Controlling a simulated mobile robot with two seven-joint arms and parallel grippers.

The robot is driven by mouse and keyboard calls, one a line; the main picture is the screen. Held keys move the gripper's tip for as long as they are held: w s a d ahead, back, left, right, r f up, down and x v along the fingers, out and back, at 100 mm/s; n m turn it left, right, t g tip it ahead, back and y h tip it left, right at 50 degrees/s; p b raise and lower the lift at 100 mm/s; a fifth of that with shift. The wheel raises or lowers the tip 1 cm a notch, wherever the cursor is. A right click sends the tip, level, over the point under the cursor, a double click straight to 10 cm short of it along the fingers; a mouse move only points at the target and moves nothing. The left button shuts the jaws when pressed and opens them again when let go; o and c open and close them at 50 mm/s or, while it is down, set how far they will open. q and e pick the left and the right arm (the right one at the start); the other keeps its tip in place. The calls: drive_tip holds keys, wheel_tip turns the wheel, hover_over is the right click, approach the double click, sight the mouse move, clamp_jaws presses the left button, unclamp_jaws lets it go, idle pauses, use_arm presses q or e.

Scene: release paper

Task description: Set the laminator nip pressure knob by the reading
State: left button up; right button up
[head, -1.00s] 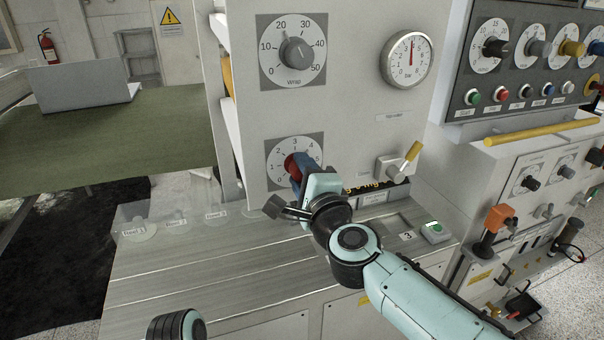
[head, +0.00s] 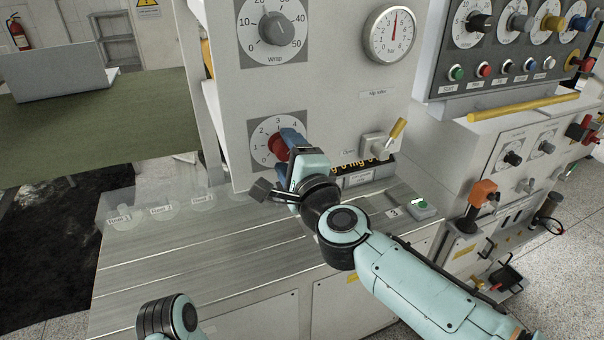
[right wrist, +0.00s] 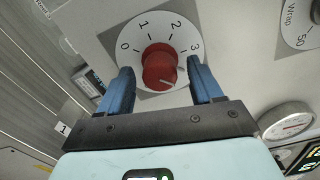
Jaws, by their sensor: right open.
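The red knob (head: 277,147) sits on a white dial plate low on the grey panel, partly hidden by my right gripper. In the right wrist view the red knob (right wrist: 159,67) shows its white mark pointing right, past the 3. My right gripper (head: 286,150) is open, its blue fingers on either side of the knob with gaps visible in the right wrist view (right wrist: 160,72). A round bar gauge (head: 394,35) at the upper right has its needle near upright. A display with yellow text (head: 352,166) is partly hidden by the arm. My left gripper is out of view.
A grey Wrap knob (head: 275,28) is above the red one. A yellow-handled lever (head: 384,142) sticks out to the right. A green button (head: 420,205) and a 3 label lie on the metal bed (head: 200,250). A control cabinet stands at the right.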

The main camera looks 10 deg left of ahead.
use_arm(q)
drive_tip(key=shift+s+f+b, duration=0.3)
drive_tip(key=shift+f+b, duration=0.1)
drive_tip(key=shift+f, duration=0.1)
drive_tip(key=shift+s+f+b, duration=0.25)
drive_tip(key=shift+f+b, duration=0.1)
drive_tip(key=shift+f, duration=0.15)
use_arm(e)
drive_tip(key=v, duration=1.2)
drive_tip(key=shift+s+d, duration=0.15)
